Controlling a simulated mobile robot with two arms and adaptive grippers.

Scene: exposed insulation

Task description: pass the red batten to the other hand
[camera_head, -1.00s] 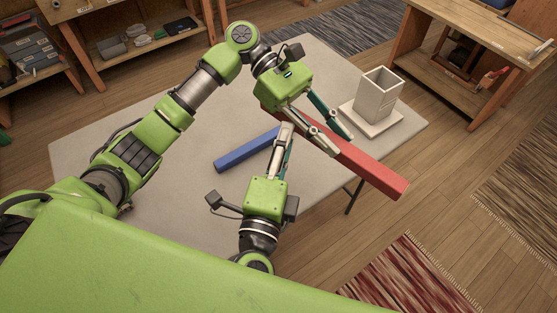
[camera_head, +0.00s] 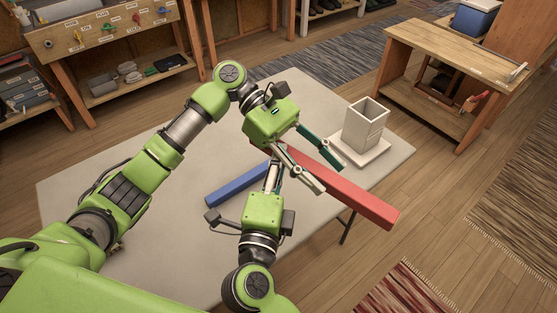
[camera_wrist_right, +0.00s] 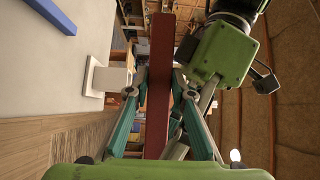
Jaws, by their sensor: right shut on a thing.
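The red batten (camera_head: 362,198) is held above the table, slanting down to the right in the head view. My right gripper (camera_head: 273,170) comes up from the bottom and is shut on the batten's left part. In the right wrist view the batten (camera_wrist_right: 159,100) stands between the two teal fingers of that gripper (camera_wrist_right: 160,85). My left gripper (camera_head: 330,178) is above the batten with its fingers spread, one on each side of it. Its green body also shows close by in the right wrist view. The batten's left end is partly hidden by the grippers.
A blue batten (camera_head: 236,186) lies on the pale table (camera_head: 150,235). A pale square container (camera_head: 365,125) stands on a base (camera_head: 372,154) near the table's right edge, behind the red batten. A wooden workbench (camera_head: 440,70) stands at the upper right.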

